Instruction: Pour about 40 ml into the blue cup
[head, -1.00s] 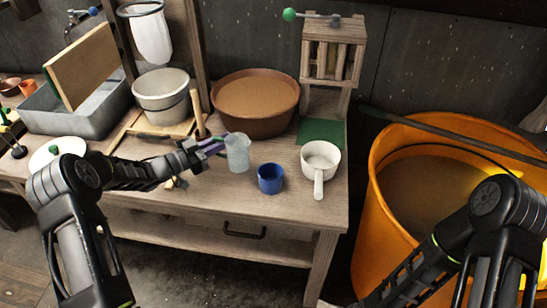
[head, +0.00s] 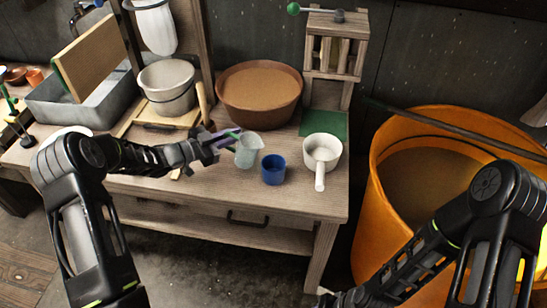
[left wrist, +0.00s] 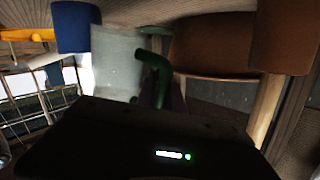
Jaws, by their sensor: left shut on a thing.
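A translucent beaker (head: 248,150) with a green handle is held by my left gripper (head: 226,143), whose fingers are closed at the handle. The beaker is just left of the blue cup (head: 273,170) and looks slightly tilted. Whether the two touch is not clear. The cup stands upright on the bench; its inside is dark. In the left wrist view the green handle (left wrist: 155,68), the pale beaker (left wrist: 115,62) and the blue cup (left wrist: 75,27) show close together. The beaker's liquid level cannot be made out. My right gripper (head: 327,297) shows only partly, low at the bottom edge.
A white long-handled pot (head: 321,154) stands right of the cup on the wooden bench (head: 225,193). Behind are a brown basin (head: 259,104) and a pale bucket (head: 166,90). An orange tub (head: 377,205) stands right of the bench. The bench front is clear.

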